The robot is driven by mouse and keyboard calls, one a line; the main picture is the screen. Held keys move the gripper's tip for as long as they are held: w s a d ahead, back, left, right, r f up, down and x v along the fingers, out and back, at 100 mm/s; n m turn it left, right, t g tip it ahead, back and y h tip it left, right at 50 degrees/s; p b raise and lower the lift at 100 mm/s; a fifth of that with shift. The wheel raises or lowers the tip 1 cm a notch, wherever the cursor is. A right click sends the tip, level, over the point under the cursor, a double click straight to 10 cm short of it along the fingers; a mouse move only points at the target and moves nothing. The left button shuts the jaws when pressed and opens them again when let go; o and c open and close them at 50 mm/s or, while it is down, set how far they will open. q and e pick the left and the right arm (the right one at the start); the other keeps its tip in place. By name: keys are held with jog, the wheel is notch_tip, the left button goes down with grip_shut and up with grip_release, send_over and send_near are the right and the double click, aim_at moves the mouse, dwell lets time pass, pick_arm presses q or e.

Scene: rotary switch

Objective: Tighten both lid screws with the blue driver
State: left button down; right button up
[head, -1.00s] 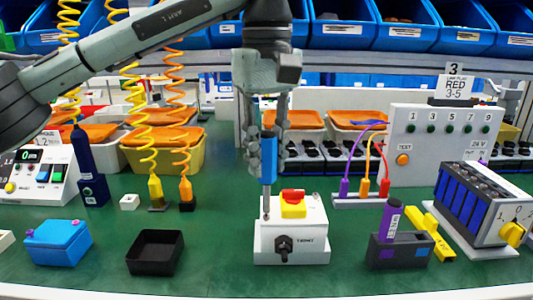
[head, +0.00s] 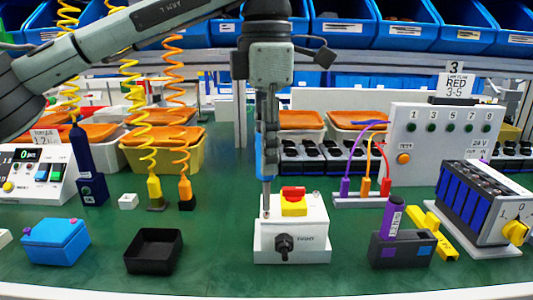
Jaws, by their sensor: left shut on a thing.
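My left gripper (head: 268,165) comes down from above at the middle of the head view. It is shut on the blue driver (head: 260,168), whose handle is partly hidden behind the fingers. The driver stands upright with its grey shank pointing down. Its tip is at the left screw corner of the white switch box lid (head: 302,212); contact with the screw is not clear. The right lid screw (head: 316,194) shows as a small spot at the far right corner. The box has a red and yellow rotary switch (head: 293,201) on top and a black knob (head: 284,245) in front. My right gripper is not in view.
A black open tray (head: 154,251) and a blue box (head: 56,242) lie to the left. A dark holder with a purple driver (head: 393,218) stands to the right, by a yellow piece (head: 433,235). Coiled cords hang at left. Green table is clear between the tray and the switch box.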

pick_arm(q)
jog(key=n, duration=0.3)
jog(key=shift+f+n+b, duration=0.1)
jog(key=shift+n+b, duration=0.2)
jog(key=n+b, duration=0.1)
jog(key=n, duration=0.3)
jog(key=shift+n, duration=1)
jog(key=shift+p, duration=0.3)
jog(key=shift+f+b, duration=0.3)
